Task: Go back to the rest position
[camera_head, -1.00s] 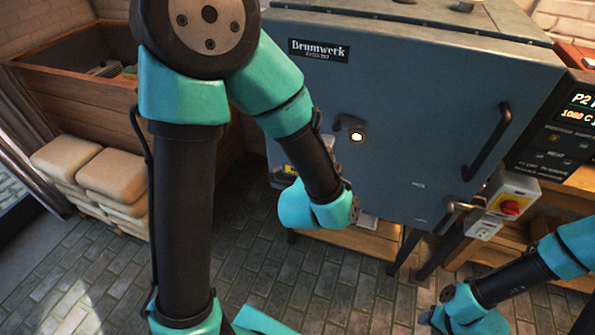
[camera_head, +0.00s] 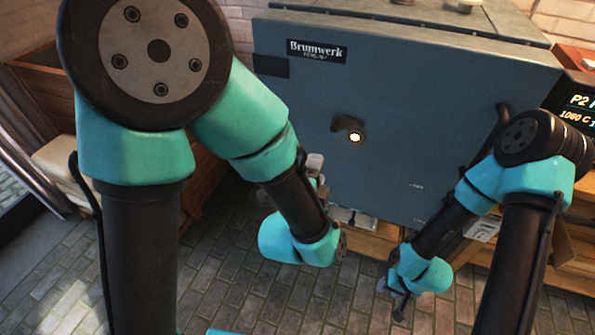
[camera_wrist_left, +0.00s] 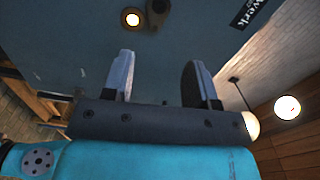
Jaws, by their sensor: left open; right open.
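My left gripper (camera_wrist_left: 157,78) is open and empty in the left wrist view, its two fingers well apart. Beyond them is the blue-grey front of the kiln (camera_wrist_left: 70,45). In the head view the left gripper (camera_head: 318,178) is mostly hidden behind my left forearm, in front of the kiln (camera_head: 430,100). My right gripper (camera_head: 399,304) shows only as a small dark part below its teal wrist, low over the floor, with nothing visible in it.
The kiln door looks shut, with a lit peephole (camera_head: 355,138). A control panel (camera_head: 580,100) is at the right edge, and my right arm covers much of the door handle. A wooden bin (camera_head: 45,85) stands at left. The brick floor (camera_head: 235,290) in front is clear.

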